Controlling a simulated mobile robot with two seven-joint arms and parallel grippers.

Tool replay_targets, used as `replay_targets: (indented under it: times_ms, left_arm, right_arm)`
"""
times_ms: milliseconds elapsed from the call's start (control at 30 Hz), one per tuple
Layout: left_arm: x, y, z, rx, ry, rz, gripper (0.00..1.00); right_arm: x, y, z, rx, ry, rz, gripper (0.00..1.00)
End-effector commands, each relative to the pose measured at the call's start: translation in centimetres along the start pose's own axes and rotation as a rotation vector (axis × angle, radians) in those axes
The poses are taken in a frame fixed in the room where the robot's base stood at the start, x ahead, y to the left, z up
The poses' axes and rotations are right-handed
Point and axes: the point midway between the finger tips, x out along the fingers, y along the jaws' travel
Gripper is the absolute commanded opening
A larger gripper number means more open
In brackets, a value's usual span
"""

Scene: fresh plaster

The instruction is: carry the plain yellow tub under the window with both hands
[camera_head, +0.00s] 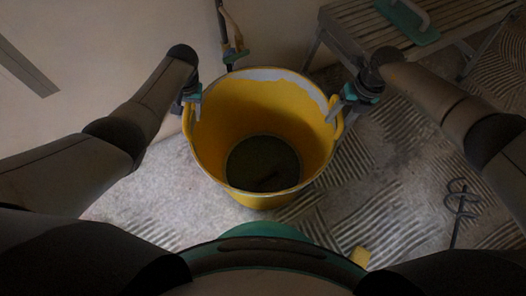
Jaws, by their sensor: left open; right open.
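The yellow tub (262,203) stands upright on the floor in front of me, with a pale, plaster-smeared rim at the back and a dark round patch at its bottom. It has a handle on the left side and one on the right (339,127). My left gripper (193,103) is open at the tub's left handle. My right gripper (337,108) is open at the right handle. I cannot tell whether the fingers touch the handles. No window shows in this view.
A slatted platform (454,22) on metal legs stands at the back right, with a green-handled trowel (408,20) on it. A paddle mixer rod (458,208) lies at the right. A tool (232,46) leans on the wall behind the tub. A small yellow object (360,257) lies near my base.

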Motion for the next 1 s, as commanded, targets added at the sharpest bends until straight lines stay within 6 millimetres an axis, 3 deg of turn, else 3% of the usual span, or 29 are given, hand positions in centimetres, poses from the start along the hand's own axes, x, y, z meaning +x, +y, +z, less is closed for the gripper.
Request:
replay_targets:
  times_ms: [367, 867, 1000]
  left_arm:
    - [0.21, 0.02, -0.03, 0.000, 0.001, 0.000, 0.56]
    - [0.20, -0.13, -0.03, -0.001, 0.001, -0.003, 0.01]
    - [0.21, -0.22, -0.04, -0.001, 0.001, -0.005, 0.00]
  right_arm:
    - [0.26, 0.03, -0.02, -0.001, 0.000, 0.000, 0.57]
    - [0.23, 0.01, -0.01, 0.000, 0.000, 0.000, 0.02]
    - [0.22, 0.00, -0.01, 0.000, 0.000, 0.000, 0.00]
